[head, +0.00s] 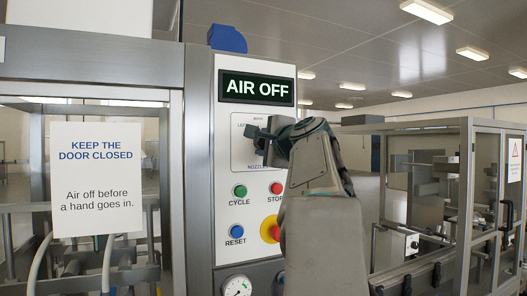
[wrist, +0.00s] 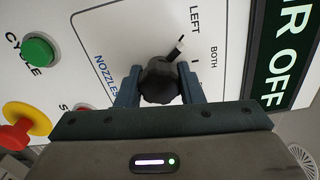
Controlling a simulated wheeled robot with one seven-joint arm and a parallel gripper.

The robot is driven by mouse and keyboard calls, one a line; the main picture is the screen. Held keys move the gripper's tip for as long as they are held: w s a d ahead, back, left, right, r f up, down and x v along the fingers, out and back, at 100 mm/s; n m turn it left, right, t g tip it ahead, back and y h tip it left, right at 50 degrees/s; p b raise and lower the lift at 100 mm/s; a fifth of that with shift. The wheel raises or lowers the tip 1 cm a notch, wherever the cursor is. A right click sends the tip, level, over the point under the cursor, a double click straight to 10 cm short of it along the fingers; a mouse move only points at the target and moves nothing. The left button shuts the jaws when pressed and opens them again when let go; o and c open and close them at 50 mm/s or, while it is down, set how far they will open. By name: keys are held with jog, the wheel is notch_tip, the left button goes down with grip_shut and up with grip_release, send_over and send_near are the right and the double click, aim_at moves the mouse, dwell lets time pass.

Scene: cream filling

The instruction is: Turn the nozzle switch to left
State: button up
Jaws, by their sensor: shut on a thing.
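The nozzle switch (wrist: 160,84) is a dark round knob on the white panel, above the word NOZZLES. My gripper (wrist: 159,76) is shut on it, with one blue-grey finger on each side. The knob's pointer, with a white mark, points toward the LEFT label (wrist: 195,19) in the wrist view. The BOTH label (wrist: 214,57) is off to one side of the pointer. In the head view my gripper (head: 262,139) is at the panel and hides the knob and part of its labels.
The display (head: 257,88) reads AIR OFF. Below the switch are a green CYCLE button (head: 240,191), a red STOP button (head: 277,188), a blue RESET button (head: 237,231) and a red-and-yellow button (head: 271,230). A door sign (head: 98,178) hangs at the left.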

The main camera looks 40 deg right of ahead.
jog(key=shift+f+n+b, duration=0.1)
jog(key=shift+n+b, duration=0.2)
jog(key=shift+n, duration=0.4)
jog(key=o, duration=1)
jog(key=b+v, duration=0.3)
jog(key=v, duration=1.1)
jog(key=shift+b, duration=0.3)
jog(key=shift+w+d, duration=0.1)
